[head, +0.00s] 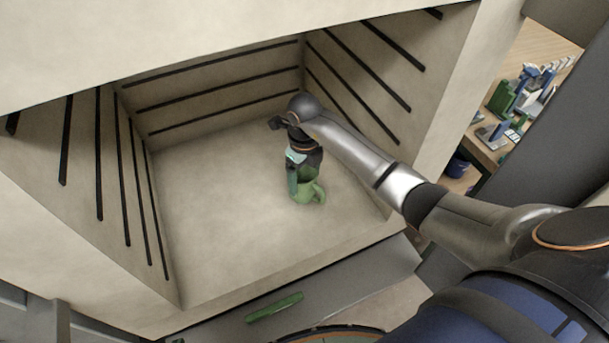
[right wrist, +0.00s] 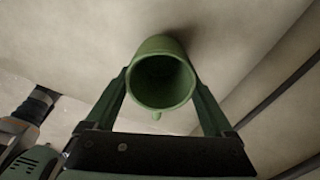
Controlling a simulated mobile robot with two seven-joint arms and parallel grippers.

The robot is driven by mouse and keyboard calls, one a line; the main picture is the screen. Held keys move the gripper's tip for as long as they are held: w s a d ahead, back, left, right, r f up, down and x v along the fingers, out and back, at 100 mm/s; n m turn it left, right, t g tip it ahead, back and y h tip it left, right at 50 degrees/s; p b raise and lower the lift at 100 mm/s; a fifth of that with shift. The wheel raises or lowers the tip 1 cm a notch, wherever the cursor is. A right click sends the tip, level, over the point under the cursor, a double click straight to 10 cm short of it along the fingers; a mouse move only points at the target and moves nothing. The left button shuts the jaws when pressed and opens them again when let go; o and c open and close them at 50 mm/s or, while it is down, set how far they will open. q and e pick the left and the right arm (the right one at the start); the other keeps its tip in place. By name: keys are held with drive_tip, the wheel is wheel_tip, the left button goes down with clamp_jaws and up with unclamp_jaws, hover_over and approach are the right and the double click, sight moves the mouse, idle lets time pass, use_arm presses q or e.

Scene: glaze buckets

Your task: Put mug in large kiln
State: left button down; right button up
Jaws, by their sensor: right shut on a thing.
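A green mug (head: 308,191) is inside the large kiln (head: 210,220), near the right side of its floor. In the right wrist view the mug (right wrist: 160,78) shows its open mouth between the two green fingers. My right gripper (head: 303,180) reaches in from the right and is shut on the mug from above. The mug looks upright, at or very close to the kiln floor; I cannot tell whether it touches. My left gripper is not in view.
Dark grooved strips (head: 220,87) line the kiln's side and back walls. The rest of the kiln floor is empty. A green handle (head: 274,307) lies on the grey front below the opening. A wooden table (head: 487,145) with tools stands at the far right.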

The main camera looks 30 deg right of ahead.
drive_tip(key=shift+f, duration=0.1)
drive_tip(key=o, duration=1.4)
drive_tip(key=shift+o, duration=0.2)
wheel_tip(320, 180, up, 12)
drive_tip(key=shift+r+b, duration=0.2)
drive_tip(key=shift+b, duration=0.1)
